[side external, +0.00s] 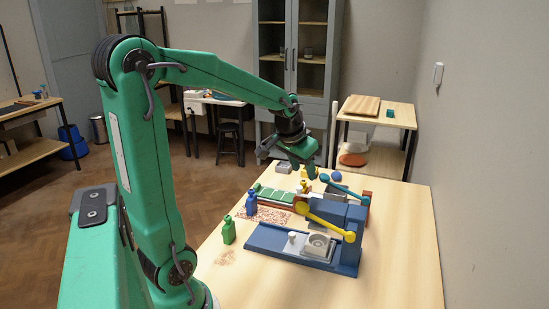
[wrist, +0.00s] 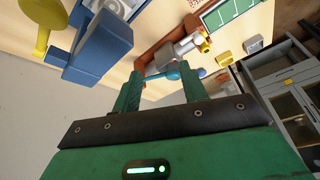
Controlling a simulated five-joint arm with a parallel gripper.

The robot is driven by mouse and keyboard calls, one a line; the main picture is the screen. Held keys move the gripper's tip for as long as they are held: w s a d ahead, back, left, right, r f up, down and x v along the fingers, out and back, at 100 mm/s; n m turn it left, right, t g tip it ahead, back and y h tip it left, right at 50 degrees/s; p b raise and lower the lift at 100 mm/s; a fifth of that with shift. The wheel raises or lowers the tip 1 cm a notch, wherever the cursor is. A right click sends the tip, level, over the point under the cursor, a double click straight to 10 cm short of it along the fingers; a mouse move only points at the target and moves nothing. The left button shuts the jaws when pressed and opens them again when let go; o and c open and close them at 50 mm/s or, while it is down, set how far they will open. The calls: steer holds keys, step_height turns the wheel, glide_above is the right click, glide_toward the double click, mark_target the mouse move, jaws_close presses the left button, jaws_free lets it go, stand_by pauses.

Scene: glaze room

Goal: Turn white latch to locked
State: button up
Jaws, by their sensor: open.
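A blue fixture (side external: 275,240) stands on the table in the side external view, with a long yellow lever (side external: 325,220) across it. A small white knob (side external: 292,236) and a pale plate with a round recess (side external: 316,247) sit on its base. I cannot tell which white part is the latch, or whether it is locked. In the wrist view the blue fixture (wrist: 104,45) is at upper left, partly cut off by the frame. My gripper (side external: 304,172) is open and empty, above and behind the fixture, clear of it. Its fingers (wrist: 160,85) stand apart in the wrist view.
Behind the blue fixture is a second device with a teal lever (side external: 346,190) and a green panel (side external: 272,194). A green bottle (side external: 228,231) and a blue bottle (side external: 251,203) stand left. The table's front right is bare.

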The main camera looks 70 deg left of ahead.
steer(key=n, duration=0.1)
glide_toward(298, 187)
steer(key=shift+w+a+g+y, duration=0.1)
steer(key=shift+w+g+y, duration=0.2)
steer(key=shift+g, duration=0.1)
steer(key=shift+f, duration=0.1)
steer(key=shift+w+d+x, duration=0.1)
steer(key=shift+d+x, duration=0.05)
steer(key=shift+x, duration=1.75)
steer(key=shift+w+d+x, duration=0.1)
steer(key=shift+d+x, duration=0.1)
steer(key=shift+x, duration=1.7)
steer(key=shift+c, duration=0.4)
steer(key=shift+n, duration=0.3)
jaws_close()
